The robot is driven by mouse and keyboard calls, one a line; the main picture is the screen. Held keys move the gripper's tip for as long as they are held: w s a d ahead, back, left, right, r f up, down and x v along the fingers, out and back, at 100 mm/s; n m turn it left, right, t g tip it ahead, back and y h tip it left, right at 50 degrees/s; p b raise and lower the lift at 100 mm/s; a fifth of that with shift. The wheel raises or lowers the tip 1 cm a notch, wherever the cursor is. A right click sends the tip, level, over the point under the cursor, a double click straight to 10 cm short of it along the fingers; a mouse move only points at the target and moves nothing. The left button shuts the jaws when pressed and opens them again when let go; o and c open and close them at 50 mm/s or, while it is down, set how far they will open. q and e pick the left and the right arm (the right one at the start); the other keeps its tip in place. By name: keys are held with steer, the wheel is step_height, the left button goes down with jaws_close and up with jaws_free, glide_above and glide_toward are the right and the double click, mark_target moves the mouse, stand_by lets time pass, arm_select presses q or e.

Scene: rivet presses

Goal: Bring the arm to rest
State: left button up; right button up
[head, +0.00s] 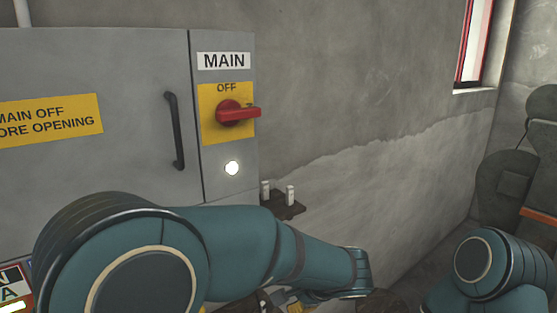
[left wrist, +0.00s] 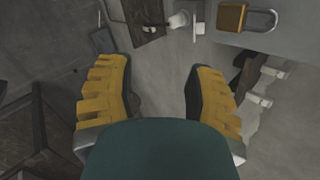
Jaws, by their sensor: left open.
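My left arm reaches across the lower part of the head view, below the grey cabinet. In the left wrist view my left gripper (left wrist: 158,78) is open, with its yellow-padded fingers wide apart and nothing between them. In the head view only a bit of yellow shows at the bottom edge, and the rest of the gripper is hidden. My right arm shows at the lower right of the head view. Its gripper is outside the picture.
The grey cabinet (head: 85,175) has a red rotary switch (head: 232,113) under "OFF", a dark handle (head: 174,130) and a lit white lamp (head: 232,168). A small bracket (head: 290,209) holds white pieces. A brass padlock (left wrist: 232,17) appears in the left wrist view.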

arm_select(q)
steer(key=s+a+f+n+g+h+b, duration=0.1)
steer(key=s+a+f+n+h+b, duration=0.1)
steer(key=f, duration=1)
steer(key=s+a+f+n+g+h+b, duration=0.2)
steer(key=s+a+f+n+h, duration=0.2)
steer(key=f, duration=0.9)
steer(key=s+a+f+n+g+h+b, duration=0.1)
steer(key=s+a+f+n+h+b, duration=0.2)
steer(key=s+a+f+n, duration=0.4)
step_height(320, 180, down, 5)
steer(key=s+n, duration=0.3)
steer(key=shift+a+f+g, duration=0.2)
steer(key=shift+a+g, duration=0.05)
steer(key=shift+g, duration=0.05)
